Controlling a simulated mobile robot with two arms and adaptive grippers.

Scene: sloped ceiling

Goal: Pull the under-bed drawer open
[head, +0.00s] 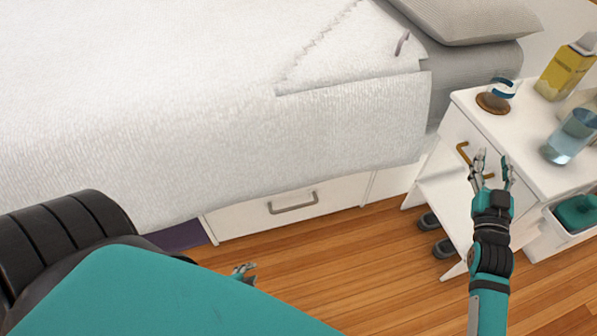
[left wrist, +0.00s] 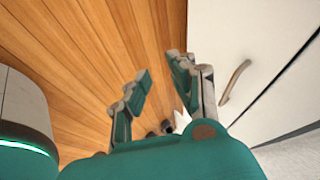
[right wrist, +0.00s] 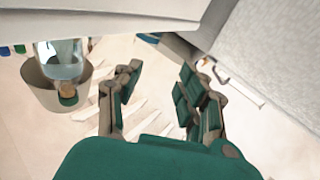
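The white under-bed drawer (head: 245,217) is low on the bed's side, and its front looks about flush with the panel to its right. Its grey bar handle (head: 293,203) also shows in the left wrist view (left wrist: 233,82). My left gripper (head: 243,270) is low over the floor in front of the drawer, partly hidden by my teal arm. In the left wrist view its fingers (left wrist: 163,78) are apart and empty, with the handle to their right, outside them. My right gripper (head: 491,165) is open and empty in front of the nightstand; its spread fingers show in its wrist view (right wrist: 160,78).
A white nightstand (head: 480,115) with a brass handle stands at the right, carrying a blue glass (head: 570,137) and a yellow carton (head: 565,70). A purple item (head: 180,236) lies left of the drawer. The wooden floor (head: 375,250) before the drawer is clear.

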